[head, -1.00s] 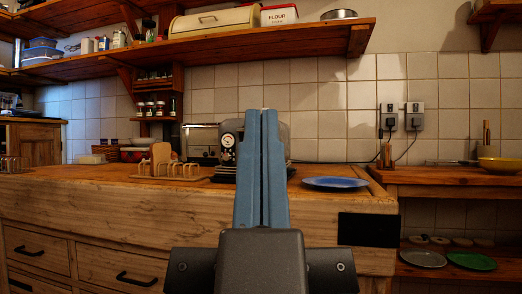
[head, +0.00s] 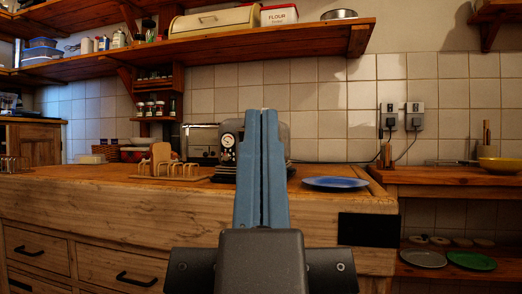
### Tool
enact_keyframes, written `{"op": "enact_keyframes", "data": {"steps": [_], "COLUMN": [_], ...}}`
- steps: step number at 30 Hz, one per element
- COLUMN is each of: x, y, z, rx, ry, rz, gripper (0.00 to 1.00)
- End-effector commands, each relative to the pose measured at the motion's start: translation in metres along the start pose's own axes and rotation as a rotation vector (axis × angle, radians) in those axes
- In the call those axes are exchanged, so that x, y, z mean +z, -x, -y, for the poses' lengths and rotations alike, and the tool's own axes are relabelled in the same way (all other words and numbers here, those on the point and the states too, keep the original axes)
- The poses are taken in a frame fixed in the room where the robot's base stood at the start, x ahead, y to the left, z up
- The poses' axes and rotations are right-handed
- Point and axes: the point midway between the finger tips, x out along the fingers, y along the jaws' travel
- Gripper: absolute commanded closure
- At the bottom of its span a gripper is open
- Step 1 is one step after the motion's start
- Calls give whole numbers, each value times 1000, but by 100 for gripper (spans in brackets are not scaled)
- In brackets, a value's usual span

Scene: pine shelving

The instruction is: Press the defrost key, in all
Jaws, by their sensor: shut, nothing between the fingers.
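A toaster with a chrome body and a black front panel with pale dials (head: 227,140) stands on the wooden counter, straight ahead. My gripper (head: 262,112) is shut and empty, its blue fingers pointing up in front of the toaster and hiding much of it. The fingers look nearer to me than the toaster, apart from it. The defrost key cannot be made out; it is too small or hidden behind my fingers.
A blue plate (head: 336,183) lies on the counter (head: 110,200) right of my gripper. A wooden toast rack (head: 177,171) stands left of the toaster. A shelf (head: 260,39) hangs above. Two plugged sockets (head: 415,115) are on the tiled wall.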

Motion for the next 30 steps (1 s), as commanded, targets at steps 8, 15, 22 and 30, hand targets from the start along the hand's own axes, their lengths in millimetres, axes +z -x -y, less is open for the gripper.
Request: {"op": "enact_keyframes", "data": {"steps": [8, 15, 22, 30], "x": [0, 0, -14, -64], "y": [0, 0, -15, -68], "z": [0, 0, 0, 0], "rx": [0, 0, 0, 0], "ry": [0, 0, 0, 0], "rz": [0, 0, 0, 0], "gripper": [100, 100, 100, 100]}}
